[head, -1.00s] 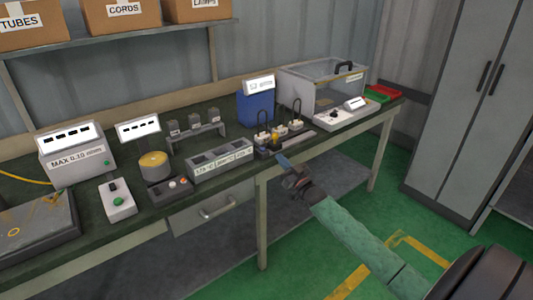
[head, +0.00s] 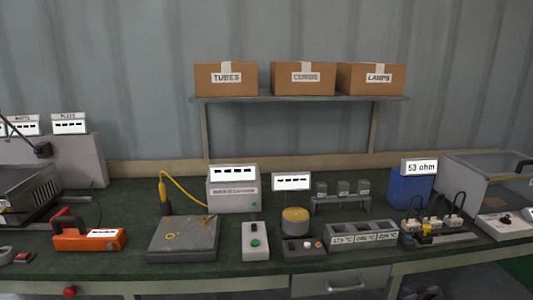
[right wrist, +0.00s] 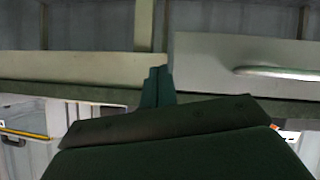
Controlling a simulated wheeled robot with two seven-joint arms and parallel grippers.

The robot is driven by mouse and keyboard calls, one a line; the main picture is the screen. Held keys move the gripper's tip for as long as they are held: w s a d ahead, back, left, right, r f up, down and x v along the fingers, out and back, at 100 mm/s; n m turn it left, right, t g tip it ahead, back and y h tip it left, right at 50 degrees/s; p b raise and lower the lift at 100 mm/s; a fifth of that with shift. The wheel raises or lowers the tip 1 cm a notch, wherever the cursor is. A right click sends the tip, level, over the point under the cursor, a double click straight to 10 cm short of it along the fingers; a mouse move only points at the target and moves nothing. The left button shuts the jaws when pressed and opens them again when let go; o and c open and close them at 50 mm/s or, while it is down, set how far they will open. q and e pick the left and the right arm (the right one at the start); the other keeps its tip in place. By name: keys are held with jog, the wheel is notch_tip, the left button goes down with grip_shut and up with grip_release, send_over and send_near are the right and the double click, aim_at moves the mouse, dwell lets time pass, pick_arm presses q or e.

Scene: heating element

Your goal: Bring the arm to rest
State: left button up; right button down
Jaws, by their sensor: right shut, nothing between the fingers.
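My right gripper (right wrist: 157,86) shows in the right wrist view with its two dark green fingers together and nothing between them. It is in front of the bench, facing a grey drawer front (right wrist: 240,60) with a metal handle. In the head view only a small dark part of the right gripper (head: 424,293) shows at the bottom edge, below the bench's front edge. The rest of the right arm is out of that view. My left gripper is in neither view.
The dark bench top (head: 130,200) carries an orange tool (head: 85,240), a grey plate (head: 183,238), a control box (head: 255,241), a blue block (head: 410,190) and a clear-walled box (head: 480,180). A shelf (head: 300,99) above holds three cartons. Green floor shows at the lower right.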

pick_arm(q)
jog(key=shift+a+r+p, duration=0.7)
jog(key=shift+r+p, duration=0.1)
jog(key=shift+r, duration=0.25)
pick_arm(e)
jog(key=s+a+f+g, duration=0.3)
jog(key=s+a, duration=0.8)
jog(key=s, duration=0.3)
jog(key=s+a+f+g+y, duration=0.1)
jog(key=s+a+f+g, duration=0.2)
jog(key=s+a, duration=0.8)
jog(key=s+a+f+g+y, duration=0.1)
jog(key=s+a+f+g, duration=0.1)
jog(key=s+a, duration=0.9)
jog(key=s+g, duration=0.1)
jog(key=s, duration=0.5)
jog(key=shift+a+f+g, duration=0.25)
jog(key=shift+f+g, duration=0.05)
jog(key=shift+f, duration=0.1)
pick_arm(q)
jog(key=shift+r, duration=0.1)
pick_arm(e)
jog(key=shift+w, duration=0.1)
